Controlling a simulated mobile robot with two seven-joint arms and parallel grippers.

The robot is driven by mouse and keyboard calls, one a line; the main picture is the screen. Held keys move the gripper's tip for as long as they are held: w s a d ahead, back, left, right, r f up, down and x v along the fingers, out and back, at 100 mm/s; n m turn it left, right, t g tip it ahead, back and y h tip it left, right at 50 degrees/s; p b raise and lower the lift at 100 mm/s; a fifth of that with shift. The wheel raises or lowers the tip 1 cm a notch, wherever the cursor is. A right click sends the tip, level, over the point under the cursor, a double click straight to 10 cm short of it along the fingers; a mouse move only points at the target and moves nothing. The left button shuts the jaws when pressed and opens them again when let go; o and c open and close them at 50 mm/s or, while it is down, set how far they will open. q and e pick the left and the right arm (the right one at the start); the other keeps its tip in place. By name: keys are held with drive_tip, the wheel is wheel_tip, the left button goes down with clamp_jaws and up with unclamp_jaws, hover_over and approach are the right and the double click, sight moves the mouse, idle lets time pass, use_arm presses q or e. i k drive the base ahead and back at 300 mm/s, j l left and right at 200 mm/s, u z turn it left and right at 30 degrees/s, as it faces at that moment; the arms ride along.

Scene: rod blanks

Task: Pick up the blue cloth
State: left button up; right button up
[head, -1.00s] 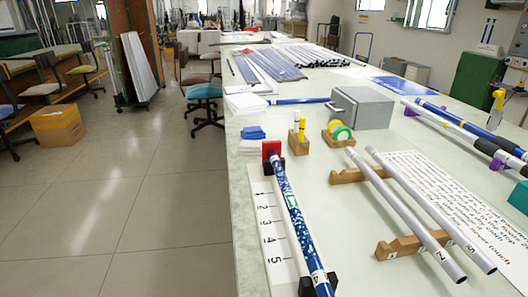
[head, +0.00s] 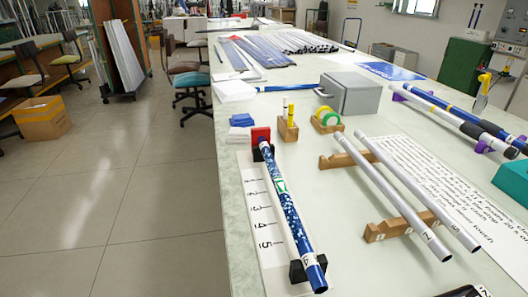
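The blue cloth (head: 241,120) is a small folded pile on the pale table, near its left edge. It lies just behind a white folded cloth or paper (head: 239,135) and to the left of a wooden block with yellow sticks (head: 289,124).
Two grey rods (head: 392,190) rest on wooden racks. A dark object (head: 466,291) is cut off at the bottom edge.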

sight(242, 120)
drive_tip(key=i+u, duration=0.15)
drive_tip(key=i, duration=2.2)
